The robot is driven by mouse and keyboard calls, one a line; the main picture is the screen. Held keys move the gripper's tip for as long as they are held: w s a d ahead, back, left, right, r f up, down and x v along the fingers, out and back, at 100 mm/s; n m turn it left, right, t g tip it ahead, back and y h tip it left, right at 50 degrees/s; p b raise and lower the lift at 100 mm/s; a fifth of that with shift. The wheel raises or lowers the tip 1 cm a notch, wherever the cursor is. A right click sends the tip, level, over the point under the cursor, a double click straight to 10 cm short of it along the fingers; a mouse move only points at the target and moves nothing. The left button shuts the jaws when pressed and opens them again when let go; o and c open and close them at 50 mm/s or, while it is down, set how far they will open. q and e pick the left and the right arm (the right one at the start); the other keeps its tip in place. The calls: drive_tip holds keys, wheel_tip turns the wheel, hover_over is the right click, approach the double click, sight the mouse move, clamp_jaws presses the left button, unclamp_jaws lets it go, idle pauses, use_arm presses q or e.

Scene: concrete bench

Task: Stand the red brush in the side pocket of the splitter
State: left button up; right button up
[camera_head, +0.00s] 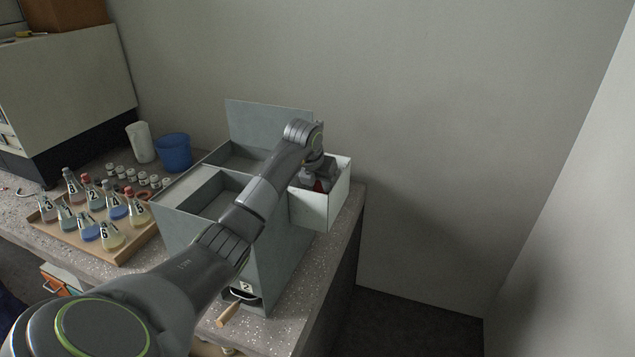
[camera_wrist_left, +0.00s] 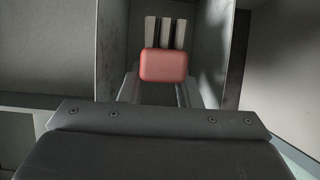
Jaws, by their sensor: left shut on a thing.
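The splitter (camera_head: 276,268) is a grey-green box with open compartments on top, standing at the bench's right end. Its pale side pocket (camera_head: 313,208) hangs on its right side. My left arm reaches over the splitter, and my left gripper (camera_head: 318,179) is down at the pocket's mouth. It is shut on the red brush (camera_head: 319,186), which is mostly hidden there. In the left wrist view the brush's red end (camera_wrist_left: 164,65) sits between the fingers, pocket walls on both sides and pale bars beyond. Whether the brush touches the pocket's floor is hidden.
A wooden tray (camera_head: 139,243) of numbered flasks stands left of the splitter, with several small jars behind it. A blue cup (camera_head: 173,152) and a white cup (camera_head: 141,143) stand at the back. A wooden-handled tool (camera_head: 229,313) lies in front of the splitter.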

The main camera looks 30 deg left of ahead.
use_arm(q)
drive_tip(key=o, duration=1.1)
drive_tip(key=shift+p+v, duration=1.3)
drive_tip(key=shift+v, duration=7.45)
drive_tip(key=shift+f, duration=0.1)
